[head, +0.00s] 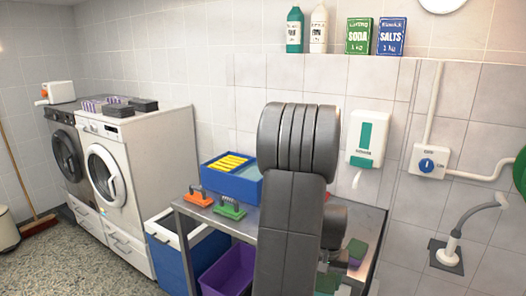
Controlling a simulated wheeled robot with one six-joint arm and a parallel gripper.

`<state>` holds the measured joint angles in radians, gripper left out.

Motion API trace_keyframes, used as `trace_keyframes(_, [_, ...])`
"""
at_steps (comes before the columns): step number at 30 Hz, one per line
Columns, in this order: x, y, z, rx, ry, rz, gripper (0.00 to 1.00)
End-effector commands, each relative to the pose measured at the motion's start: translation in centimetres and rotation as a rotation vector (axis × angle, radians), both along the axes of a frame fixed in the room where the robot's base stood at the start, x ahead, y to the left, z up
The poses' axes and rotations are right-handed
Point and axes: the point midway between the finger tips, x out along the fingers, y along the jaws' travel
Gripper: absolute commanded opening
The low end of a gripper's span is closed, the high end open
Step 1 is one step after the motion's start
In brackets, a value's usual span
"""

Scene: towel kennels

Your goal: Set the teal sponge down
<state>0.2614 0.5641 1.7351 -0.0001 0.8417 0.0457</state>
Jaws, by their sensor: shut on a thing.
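My gripper (330,268) points down over the right part of the metal table (268,238), partly hidden behind my own arm. It is shut on a teal sponge (327,282), of which only a small part shows at its lower end. I cannot tell whether the sponge touches the table. A green-topped purple block (356,253), perhaps another sponge, is just right of the gripper.
A blue bin (236,186) with yellow items stands at the table's back left. An orange-based brush (198,197) and a green-based brush (230,208) lie before it. A soap dispenser (367,138) hangs on the wall. My arm hides the table's middle.

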Motion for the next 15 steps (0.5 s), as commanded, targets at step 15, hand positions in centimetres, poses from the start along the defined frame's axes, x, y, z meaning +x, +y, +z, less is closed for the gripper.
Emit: trace_keyframes(15, [7.3, 15.2, -10.5, 0.001, 0.003, 0.276, 0.37])
